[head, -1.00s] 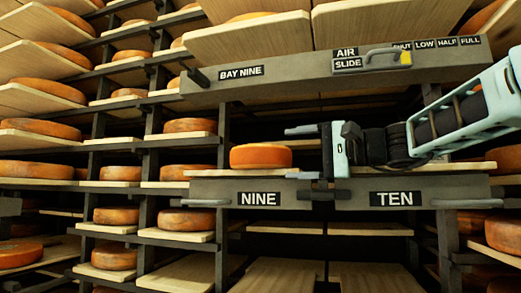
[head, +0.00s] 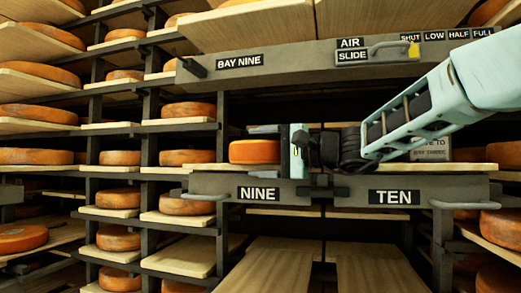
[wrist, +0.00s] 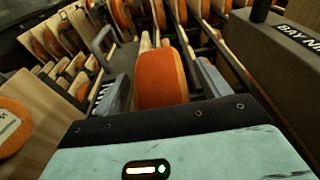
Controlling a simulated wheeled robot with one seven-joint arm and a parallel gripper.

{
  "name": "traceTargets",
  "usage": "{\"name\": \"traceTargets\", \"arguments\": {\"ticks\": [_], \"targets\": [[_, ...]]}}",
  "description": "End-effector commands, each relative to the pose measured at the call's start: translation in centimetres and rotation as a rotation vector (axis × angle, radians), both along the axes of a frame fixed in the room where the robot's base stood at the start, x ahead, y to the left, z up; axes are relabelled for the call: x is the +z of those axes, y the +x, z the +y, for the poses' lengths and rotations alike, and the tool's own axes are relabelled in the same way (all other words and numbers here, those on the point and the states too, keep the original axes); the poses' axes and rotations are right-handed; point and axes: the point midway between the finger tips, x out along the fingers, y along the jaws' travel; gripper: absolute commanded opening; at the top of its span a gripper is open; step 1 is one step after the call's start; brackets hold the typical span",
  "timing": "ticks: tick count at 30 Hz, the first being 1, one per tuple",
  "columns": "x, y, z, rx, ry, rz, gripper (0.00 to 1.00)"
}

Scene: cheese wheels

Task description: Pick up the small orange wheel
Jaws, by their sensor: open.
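The small orange wheel (head: 254,151) lies on a pale board behind the NINE label in the head view. My gripper (head: 272,150) has come in from the right, its teal palm just right of the wheel. In the wrist view the wheel (wrist: 160,80) stands between the two grey fingers (wrist: 163,85), which are open.
The grey BAY NINE rail (head: 290,63) runs above my arm, and the front rail (head: 330,190) with NINE and TEN lies below. Racks of orange wheels (head: 188,111) stand close on the left. Another wheel (head: 504,154) sits at the far right.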

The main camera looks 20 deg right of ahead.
Motion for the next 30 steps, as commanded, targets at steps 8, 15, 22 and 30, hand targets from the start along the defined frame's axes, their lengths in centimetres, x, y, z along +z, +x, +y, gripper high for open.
{"name": "traceTargets", "arguments": {"ticks": [8, 15, 22, 30], "targets": [[0.0, 0.0, 0.0, 0.0, 0.0, 0.0, 0.25], [0.3, -0.1, 0.0, 0.001, 0.0, -0.007, 0.0], [1.1, -0.1, 0.0, 0.001, -0.001, -0.009, 0.0], [5.4, -0.2, 0.0, 0.0, -0.002, -0.014, 0.0]]}}
